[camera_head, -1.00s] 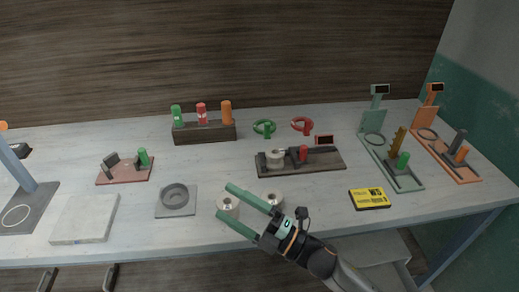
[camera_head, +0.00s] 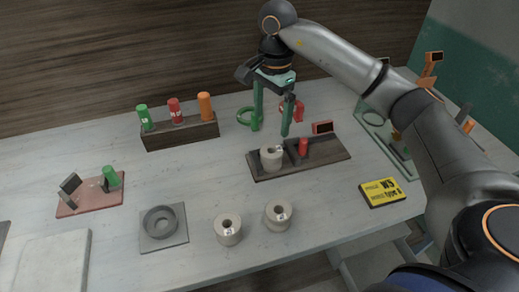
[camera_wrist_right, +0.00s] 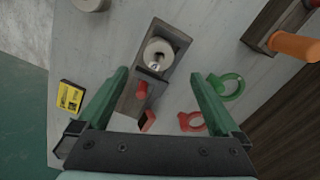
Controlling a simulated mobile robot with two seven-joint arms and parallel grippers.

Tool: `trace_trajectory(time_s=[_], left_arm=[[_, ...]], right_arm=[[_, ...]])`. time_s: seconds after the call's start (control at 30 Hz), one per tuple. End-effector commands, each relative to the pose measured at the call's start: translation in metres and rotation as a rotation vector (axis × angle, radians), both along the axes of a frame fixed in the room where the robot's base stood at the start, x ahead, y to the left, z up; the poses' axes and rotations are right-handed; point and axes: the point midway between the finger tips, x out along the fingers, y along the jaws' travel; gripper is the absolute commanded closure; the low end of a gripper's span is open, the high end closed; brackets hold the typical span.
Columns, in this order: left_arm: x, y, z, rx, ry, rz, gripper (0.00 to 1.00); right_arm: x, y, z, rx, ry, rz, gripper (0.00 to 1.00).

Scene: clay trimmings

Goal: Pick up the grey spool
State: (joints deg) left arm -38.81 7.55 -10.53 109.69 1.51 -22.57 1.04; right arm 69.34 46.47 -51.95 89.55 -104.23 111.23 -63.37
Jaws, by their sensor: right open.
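Three pale grey-beige spools show in the head view. One spool (camera_head: 272,158) stands upright in the left part of a dark tray (camera_head: 325,160). Two more, a left spool (camera_head: 228,229) and a right spool (camera_head: 278,215), stand upright near the table's front edge. My right gripper (camera_head: 270,130) is open and empty, pointing down above the area behind the tray. In the right wrist view the tray's spool (camera_wrist_right: 157,54) lies ahead, between the lines of the open fingers (camera_wrist_right: 158,76), apart from them. My left gripper is out of view.
A red peg (camera_head: 303,147) stands in the tray beside the spool. A green ring (camera_head: 249,117) and a red ring (camera_wrist_right: 191,121) lie behind the tray. A yellow box (camera_head: 382,192) lies right. A peg rack (camera_head: 181,132) stands back left. A grey round holder (camera_head: 162,228) lies front left.

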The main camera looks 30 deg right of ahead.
Motion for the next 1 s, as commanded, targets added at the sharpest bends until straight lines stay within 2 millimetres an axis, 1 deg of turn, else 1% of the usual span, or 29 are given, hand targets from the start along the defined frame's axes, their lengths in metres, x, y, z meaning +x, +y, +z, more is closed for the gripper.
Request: trace_trajectory(time_s=[0.07,0.13,0.3,0.4,0.67,0.8,0.9,1.0], left_arm=[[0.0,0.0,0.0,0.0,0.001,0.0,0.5],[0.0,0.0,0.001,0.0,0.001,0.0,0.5],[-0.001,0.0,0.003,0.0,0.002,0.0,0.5],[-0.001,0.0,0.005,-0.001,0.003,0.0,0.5],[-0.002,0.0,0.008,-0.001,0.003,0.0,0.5],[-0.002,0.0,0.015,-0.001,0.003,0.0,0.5],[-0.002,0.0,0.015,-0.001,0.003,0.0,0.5],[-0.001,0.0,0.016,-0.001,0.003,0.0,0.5]], right_arm=[[0.0,-0.007,-0.001,-0.024,0.001,-0.003,0.0],[0.0,-0.008,-0.009,-0.029,0.003,-0.003,0.0],[-0.001,-0.007,-0.041,-0.026,0.004,-0.004,0.0],[-0.001,-0.007,-0.057,-0.025,0.003,-0.003,0.0],[-0.001,-0.005,-0.078,-0.023,0.002,-0.002,0.0],[-0.002,-0.003,-0.099,-0.023,0.004,-0.003,0.0],[-0.001,-0.003,-0.113,-0.023,0.002,-0.003,0.0],[-0.001,-0.003,-0.12,-0.022,0.001,-0.002,0.0]])
